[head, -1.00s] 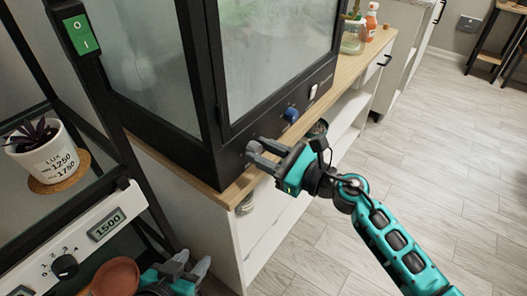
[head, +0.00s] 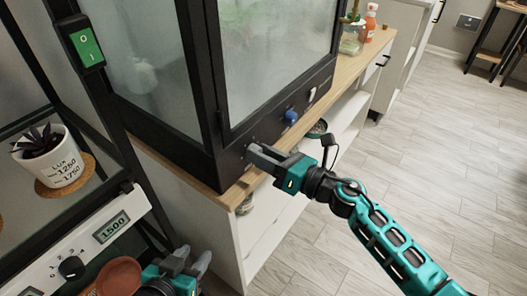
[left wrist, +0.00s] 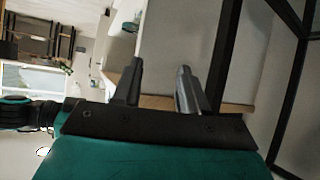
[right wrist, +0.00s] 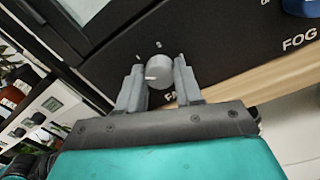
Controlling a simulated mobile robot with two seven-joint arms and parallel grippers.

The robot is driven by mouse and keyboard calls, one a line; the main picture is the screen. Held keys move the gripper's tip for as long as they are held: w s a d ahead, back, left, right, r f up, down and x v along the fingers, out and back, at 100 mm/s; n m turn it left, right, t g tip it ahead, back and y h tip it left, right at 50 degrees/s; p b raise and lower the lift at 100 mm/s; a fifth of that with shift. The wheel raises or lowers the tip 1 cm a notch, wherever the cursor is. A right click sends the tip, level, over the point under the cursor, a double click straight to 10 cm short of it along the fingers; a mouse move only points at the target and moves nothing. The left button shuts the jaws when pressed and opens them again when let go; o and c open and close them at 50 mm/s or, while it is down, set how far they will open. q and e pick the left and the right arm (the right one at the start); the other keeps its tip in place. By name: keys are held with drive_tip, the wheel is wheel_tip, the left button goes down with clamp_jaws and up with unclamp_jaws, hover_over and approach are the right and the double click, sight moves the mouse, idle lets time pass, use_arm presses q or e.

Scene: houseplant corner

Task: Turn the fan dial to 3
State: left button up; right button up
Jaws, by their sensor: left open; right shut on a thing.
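The grey fan dial (right wrist: 159,71) is on the black front panel of the glass cabinet (head: 232,158). In the right wrist view it sits between the two fingers of my right gripper (right wrist: 158,82), which is shut on it. A white pointer mark shows on the dial's left side. The numbers around it are too small to read, and its label is partly hidden by a finger. In the head view my right gripper (head: 258,152) reaches the panel from the right and hides the dial. My left gripper (head: 192,260) is open and empty at the bottom, with its fingers also in the left wrist view (left wrist: 158,88).
The blue fog knob (head: 291,116) is right of the fan dial, with a white switch (head: 312,94) beyond it. At left are a potted plant (head: 56,160), a rack panel with a black knob (head: 71,267), and a green switch (head: 86,46).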

use_arm(q)
wheel_tip(320, 180, up, 7)
drive_tip(key=s+a+y+p, duration=0.1)
drive_tip(key=a+p, duration=0.1)
drive_tip(key=p, duration=0.9)
drive_tip(key=shift+s+a+r, duration=0.2)
drive_tip(key=shift+s+a, duration=0.05)
drive_tip(key=shift+a, duration=0.15)
use_arm(e)
drive_tip(key=m, duration=1.5)
drive_tip(key=m+t+h, duration=0.1)
drive_tip(key=m, duration=1.4)
drive_tip(key=shift+s+a+f, duration=0.1)
drive_tip(key=shift+f, duration=0.05)
use_arm(q)
drive_tip(key=shift+s+f, duration=0.1)
